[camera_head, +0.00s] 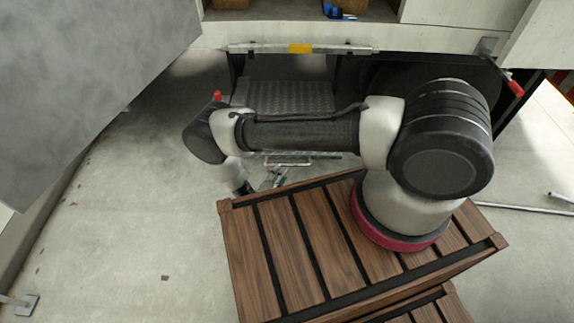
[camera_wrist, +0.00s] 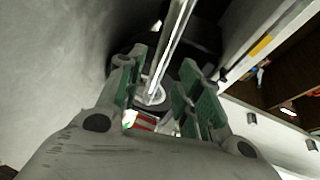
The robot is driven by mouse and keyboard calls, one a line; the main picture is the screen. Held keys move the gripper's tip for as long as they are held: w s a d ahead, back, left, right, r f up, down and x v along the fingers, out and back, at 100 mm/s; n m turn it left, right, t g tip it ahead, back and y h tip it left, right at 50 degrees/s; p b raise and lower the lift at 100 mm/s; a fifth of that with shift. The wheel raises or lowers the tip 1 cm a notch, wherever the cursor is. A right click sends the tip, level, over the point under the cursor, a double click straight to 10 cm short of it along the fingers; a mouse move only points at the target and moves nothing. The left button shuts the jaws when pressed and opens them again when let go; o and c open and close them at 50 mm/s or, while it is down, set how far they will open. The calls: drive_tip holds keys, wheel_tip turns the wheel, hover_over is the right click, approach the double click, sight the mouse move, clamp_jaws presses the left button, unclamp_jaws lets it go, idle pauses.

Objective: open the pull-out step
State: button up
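The pull-out step (camera_head: 290,97) is a metal tread plate under the truck's rear edge in the head view. A thin metal handle bar (camera_head: 287,161) shows at its front, below my arm. My gripper (camera_head: 272,178) is low by this bar, partly hidden by my wrist and the wooden deck. In the wrist view, the green-padded fingers of my gripper (camera_wrist: 160,92) are apart. A bright metal bar (camera_wrist: 176,42) runs lengthwise in the gap between them, with space on both sides. I cannot tell how deep it lies between the pads.
The truck's rear sill (camera_head: 300,48) with a yellow marker spans above the step. A large grey panel (camera_head: 80,80) hangs at the left. The concrete floor (camera_head: 130,220) at the left is mostly clear.

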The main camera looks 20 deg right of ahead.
sight(287, 164)
drive_tip(key=x, duration=0.7)
drive_tip(key=shift+d, duration=0.2)
clamp_jaws()
